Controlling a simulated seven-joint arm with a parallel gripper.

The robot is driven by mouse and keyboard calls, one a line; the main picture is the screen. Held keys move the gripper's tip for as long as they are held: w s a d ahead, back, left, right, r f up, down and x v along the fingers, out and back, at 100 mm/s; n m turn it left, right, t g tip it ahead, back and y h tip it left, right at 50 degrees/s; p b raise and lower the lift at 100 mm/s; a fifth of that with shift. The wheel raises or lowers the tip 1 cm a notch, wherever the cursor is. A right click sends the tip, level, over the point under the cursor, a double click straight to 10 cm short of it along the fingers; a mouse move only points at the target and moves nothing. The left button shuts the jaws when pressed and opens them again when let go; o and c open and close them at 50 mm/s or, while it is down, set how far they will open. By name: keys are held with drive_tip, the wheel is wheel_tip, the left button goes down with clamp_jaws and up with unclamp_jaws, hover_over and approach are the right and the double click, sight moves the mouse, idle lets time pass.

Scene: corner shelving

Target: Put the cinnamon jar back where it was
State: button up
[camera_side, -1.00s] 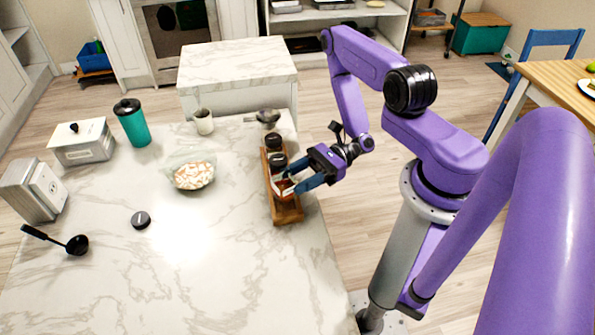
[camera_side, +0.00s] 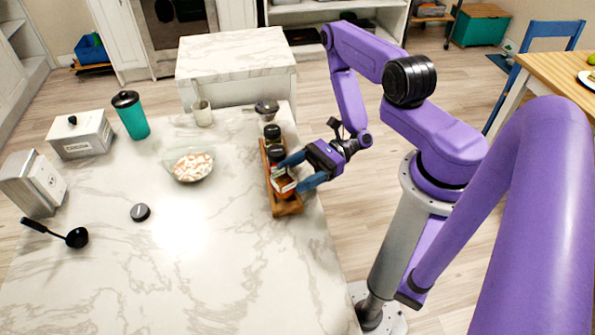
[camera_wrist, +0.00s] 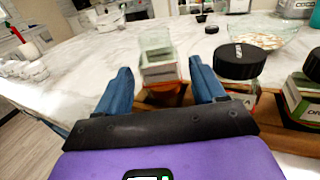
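A lidless glass jar (camera_side: 283,184) with a white and red label stands in the front part of a narrow wooden rack (camera_side: 289,209). It also shows in the wrist view (camera_wrist: 160,68); its name is not readable, so I cannot confirm that it is the cinnamon jar. My gripper (camera_side: 300,172) is open, with its blue fingers on either side of this jar. In the wrist view gaps show between the fingers and the jar (camera_wrist: 161,88). Black-lidded jars (camera_side: 272,132) stand behind it in the rack; two show at the right in the wrist view (camera_wrist: 240,62).
A loose black lid (camera_side: 140,212) lies on the marble counter (camera_side: 190,270). A glass bowl of pale pieces (camera_side: 190,165), a cup (camera_side: 202,113), a teal tumbler (camera_side: 131,116), white canisters (camera_side: 81,137) and a black ladle (camera_side: 76,237) stand or lie around. The counter's front is clear.

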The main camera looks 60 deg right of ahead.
drive_tip(key=shift+r, duration=0.55)
drive_tip(key=v, duration=1.1)
drive_tip(key=s+a+r+n+g+h, duration=0.2)
drive_tip(key=r+n+h, duration=0.3)
drive_tip(key=n, duration=0.6)
drive_tip(key=s+a+r+n+g+h, duration=0.2)
drive_tip(key=r+n, duration=0.5)
drive_tip(key=n, duration=0.5)
drive_tip(key=s+a+r+n+g+h, duration=0.2)
drive_tip(key=s+a+r+n+h, duration=0.2)
drive_tip(key=n+h, duration=0.5)
wheel_tip(320, 180, up, 2)
drive_tip(key=n, duration=0.3)
drive_tip(key=shift+a+r+g, duration=0.2)
drive_tip(key=shift+a+g, duration=0.1)
drive_tip(key=shift+a, duration=0.1)
